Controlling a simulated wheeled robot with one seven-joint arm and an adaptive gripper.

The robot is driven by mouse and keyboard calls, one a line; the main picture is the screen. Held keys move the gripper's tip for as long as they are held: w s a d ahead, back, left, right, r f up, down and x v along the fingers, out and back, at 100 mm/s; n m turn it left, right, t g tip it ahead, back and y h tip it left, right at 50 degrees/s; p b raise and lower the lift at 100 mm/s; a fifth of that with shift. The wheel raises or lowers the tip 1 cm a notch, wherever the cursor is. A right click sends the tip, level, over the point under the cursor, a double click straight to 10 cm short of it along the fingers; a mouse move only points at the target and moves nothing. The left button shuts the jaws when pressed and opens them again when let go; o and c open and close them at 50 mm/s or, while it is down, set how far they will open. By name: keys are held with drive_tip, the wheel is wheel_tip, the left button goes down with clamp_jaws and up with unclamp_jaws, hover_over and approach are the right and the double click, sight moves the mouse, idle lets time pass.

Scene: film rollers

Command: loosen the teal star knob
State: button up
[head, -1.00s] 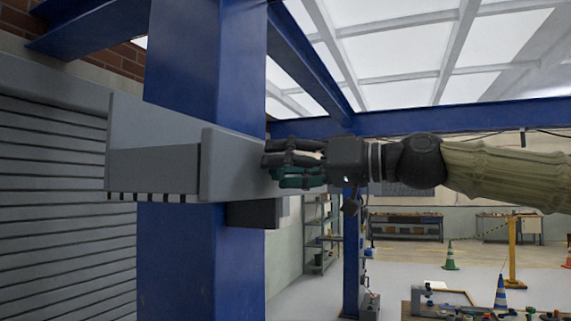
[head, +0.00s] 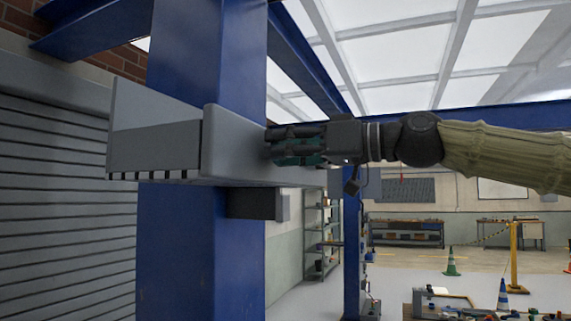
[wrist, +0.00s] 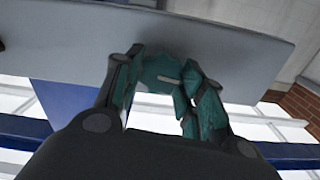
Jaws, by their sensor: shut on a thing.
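The teal star knob (wrist: 162,72) sits against the grey face of a panel (wrist: 215,45) in the wrist view, with a pale mark on it. My gripper (wrist: 160,85) has its two fingers on either side of the knob, shut on it. In the head view my gripper (head: 285,145) reaches in from the right to the panel's side (head: 235,145). Some teal shows between and below the fingers there, and most of the knob is hidden by them.
A blue post (head: 205,50) stands behind the grey panel, with a dark block (head: 252,204) under it. A shelf rack (head: 318,235), a cone (head: 451,262) and a cluttered bench (head: 470,312) are farther back. The space below my arm is open.

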drive_tip(key=shift+n+b, duration=0.8)
drive_tip(key=shift+n, duration=0.2)
drive_tip(key=o, duration=1)
drive_tip(key=shift+d, duration=0.1)
drive_tip(key=v, duration=1.2)
drive_tip(key=shift+f, duration=0.1)
